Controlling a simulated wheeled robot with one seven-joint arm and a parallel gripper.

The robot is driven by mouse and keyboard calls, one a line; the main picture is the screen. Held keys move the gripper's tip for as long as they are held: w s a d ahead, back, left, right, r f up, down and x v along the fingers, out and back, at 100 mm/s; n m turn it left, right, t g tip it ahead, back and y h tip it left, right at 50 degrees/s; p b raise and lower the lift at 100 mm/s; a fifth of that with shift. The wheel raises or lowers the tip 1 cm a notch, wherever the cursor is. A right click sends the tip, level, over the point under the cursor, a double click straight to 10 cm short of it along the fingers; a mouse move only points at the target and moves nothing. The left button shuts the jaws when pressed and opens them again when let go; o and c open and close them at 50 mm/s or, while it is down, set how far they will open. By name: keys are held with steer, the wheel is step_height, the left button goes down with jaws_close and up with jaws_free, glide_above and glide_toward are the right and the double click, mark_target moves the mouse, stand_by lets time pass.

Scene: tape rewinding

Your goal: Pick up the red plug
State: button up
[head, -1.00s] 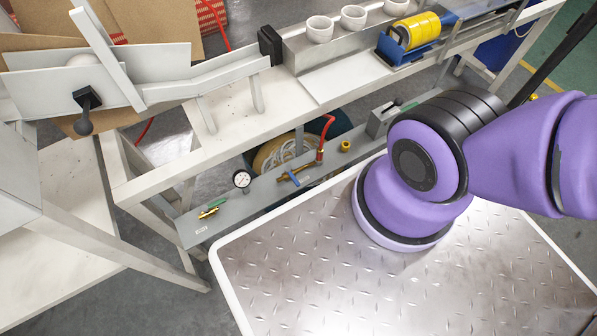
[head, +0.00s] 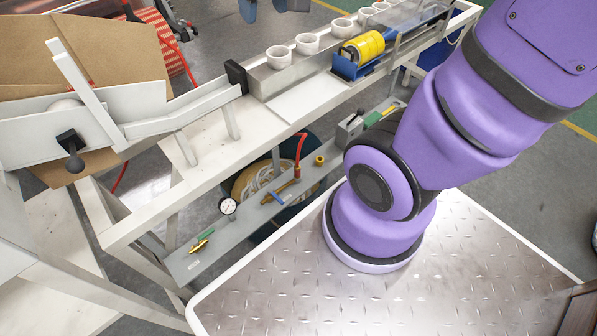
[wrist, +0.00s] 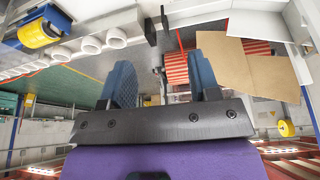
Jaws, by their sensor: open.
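I cannot make out a separate red plug with certainty. In the head view, a curved red hose piece (head: 301,146) stands on a brass fitting on the bench's lower grey shelf (head: 178,266); whether it includes the plug is not clear. My gripper (wrist: 160,68) shows in the wrist view with its two blue fingers spread apart and nothing between them. Blue finger-like shapes at the top edge of the head view look like its tips, beyond the bench and far from the red hose piece.
A pressure gauge (head: 228,207) and small brass and green parts (head: 200,245) lie on the lower shelf. White cups (head: 307,43) and a yellow roll (head: 363,46) sit on the upper rail. Brown cardboard (head: 95,55) is at left. The metal plate at my base is clear.

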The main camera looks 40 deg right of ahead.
steer(key=w+d+f+g, duration=0.1)
steer(key=w+d+f, duration=0.3)
steer(key=w+f, duration=0.5)
steer(key=m+g, duration=0.2)
steer(key=g, duration=0.1)
glide_above(297, 166)
steer(key=f, duration=2.8)
steer(key=w+f, duration=0.1)
steer(key=f, duration=1.4)
steer(key=shift+m, duration=0.3)
steer(key=shift+s+d+f, duration=0.15)
steer(key=shift+f, duration=2.7)
steer(key=shift+s+d+f, duration=0.1)
steer(key=shift+s+f, duration=0.05)
steer(key=shift+f, duration=2.65)
steer(key=shift+c, duration=0.2)
jaws_close()
